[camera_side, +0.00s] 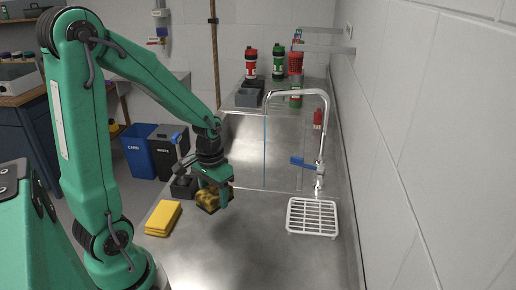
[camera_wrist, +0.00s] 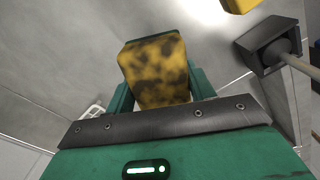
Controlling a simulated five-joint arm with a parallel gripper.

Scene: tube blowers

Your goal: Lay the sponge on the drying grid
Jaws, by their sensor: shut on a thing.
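The sponge (camera_side: 207,198) is yellow with dark brown blotches. My gripper (camera_side: 213,196) is shut on it above the steel counter, left of the tap. In the wrist view the sponge (camera_wrist: 157,70) sits between the two green fingers (camera_wrist: 157,88), its blotched face toward the camera. The drying grid (camera_side: 313,217) is a white wire rack on the counter at the right, below the tap, and it is bare. A small part of what looks like the grid (camera_wrist: 93,112) shows at the left in the wrist view.
Folded yellow cloths (camera_side: 163,218) lie on the counter left of my gripper. A dark block-shaped tool with a handle (camera_wrist: 268,45) shows in the wrist view. The tap (camera_side: 322,130) with a blue lever stands behind the grid. The counter between gripper and grid is clear.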

